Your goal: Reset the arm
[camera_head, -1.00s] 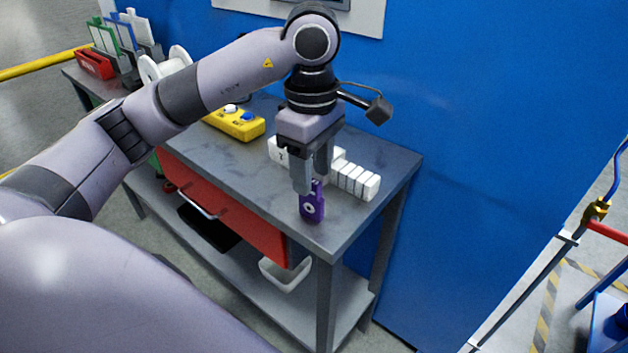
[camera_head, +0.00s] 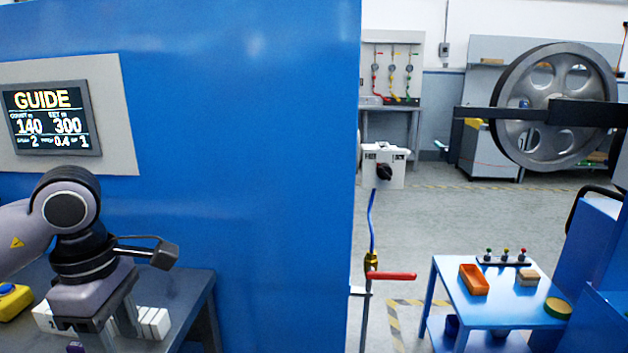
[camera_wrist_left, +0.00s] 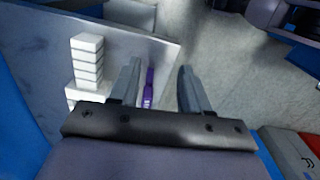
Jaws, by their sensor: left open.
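My left arm comes in from the left in the head view. My left gripper (camera_head: 108,325) points down over the grey workbench (camera_head: 190,295), and its fingertips are cut off by the lower edge. In the left wrist view its two fingers (camera_wrist_left: 157,72) stand apart. A purple piece (camera_wrist_left: 148,85) shows in the gap, nearer the left finger; the fingers are not closed on it. Only its top (camera_head: 75,347) shows in the head view. My right gripper is not in view.
White blocks (camera_head: 153,322) stand in a row beside the gripper. A yellow control box (camera_head: 12,300) sits at the left. A tall blue wall (camera_head: 250,180) carries a screen (camera_head: 52,117) reading GUIDE. Right of it are a red-handled valve (camera_head: 390,276), a blue table (camera_head: 500,301) and a large wheel (camera_head: 555,105).

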